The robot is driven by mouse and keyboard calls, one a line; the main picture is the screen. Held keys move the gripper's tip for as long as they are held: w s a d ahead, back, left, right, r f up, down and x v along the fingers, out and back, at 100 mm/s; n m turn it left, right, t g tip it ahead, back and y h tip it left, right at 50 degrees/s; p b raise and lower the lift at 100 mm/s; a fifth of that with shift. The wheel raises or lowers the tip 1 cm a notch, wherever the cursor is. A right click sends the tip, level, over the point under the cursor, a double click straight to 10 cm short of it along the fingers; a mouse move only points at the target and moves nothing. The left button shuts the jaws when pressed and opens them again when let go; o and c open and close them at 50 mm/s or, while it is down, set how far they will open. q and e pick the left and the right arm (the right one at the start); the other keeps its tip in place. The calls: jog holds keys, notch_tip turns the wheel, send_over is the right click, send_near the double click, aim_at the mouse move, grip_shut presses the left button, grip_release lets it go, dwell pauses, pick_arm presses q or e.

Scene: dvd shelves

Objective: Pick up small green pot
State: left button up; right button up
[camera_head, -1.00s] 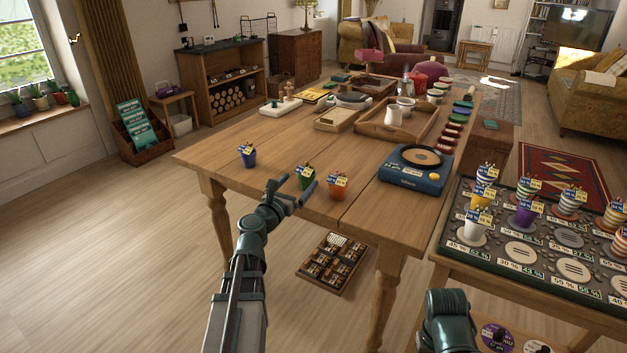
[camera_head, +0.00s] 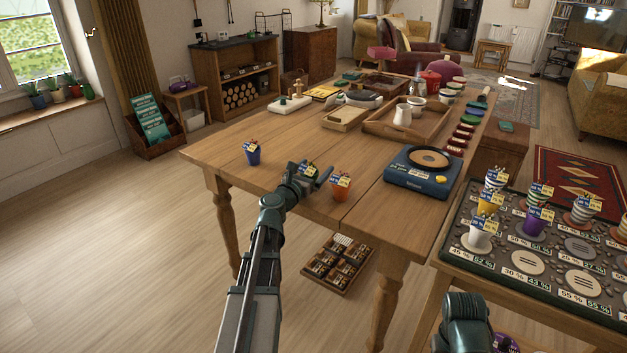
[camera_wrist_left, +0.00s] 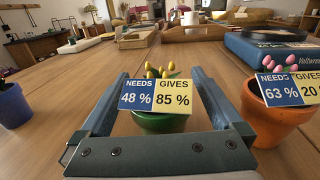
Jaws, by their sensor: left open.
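An orange pot (camera_wrist_left: 274,118) stands close on the right of my left gripper. A blue pot (camera_wrist_left: 12,108) stands to the left. A blue scale (camera_head: 417,172) is farther right. More potted plants stand on a dark tray (camera_head: 455,246) at the right. Bare tabletop lies beyond the green pot.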

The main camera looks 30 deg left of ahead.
pick_arm(q)
jog(key=shift+c, duration=0.3)
jog(key=c, duration=1.5)
jog(key=shift+r, duration=0.1)
